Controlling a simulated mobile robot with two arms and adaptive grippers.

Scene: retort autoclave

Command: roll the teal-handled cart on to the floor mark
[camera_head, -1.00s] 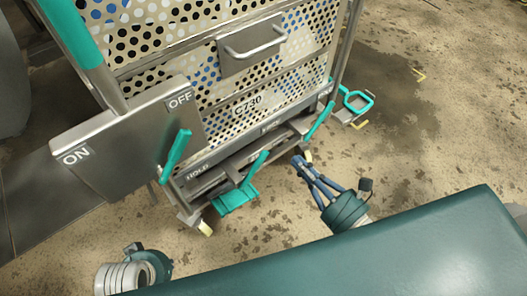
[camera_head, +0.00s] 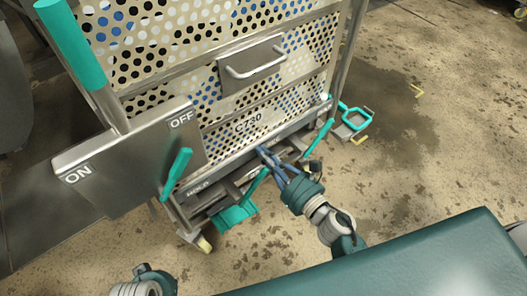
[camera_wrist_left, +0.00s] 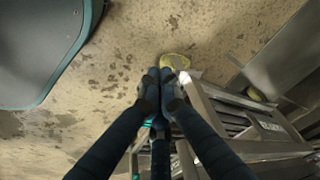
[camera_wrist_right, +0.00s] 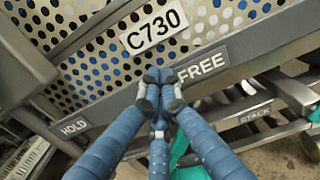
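The cart (camera_head: 265,110) has perforated panels, a C730 label and a teal upright handle (camera_head: 74,45). Its lower rail (camera_wrist_right: 235,66) reads HOLD and FREE. Below it are teal levers and a teal pedal (camera_head: 233,216). My right gripper (camera_head: 264,152) is at this rail; in the right wrist view its fingertips (camera_wrist_right: 160,80) meet beside FREE, with nothing visible between them. My left gripper's fingertips (camera_wrist_left: 160,80) meet over the floor beside the cart's lower frame and a yellowish caster (camera_wrist_left: 175,62); they are out of the head view.
A grey ON/OFF plate (camera_head: 130,160) with a teal lever (camera_head: 176,173) stands at the cart's left. A teal-looped piece (camera_head: 354,121) is low behind the cart's right side. My green body covers the lower right. Stained floor at right is open.

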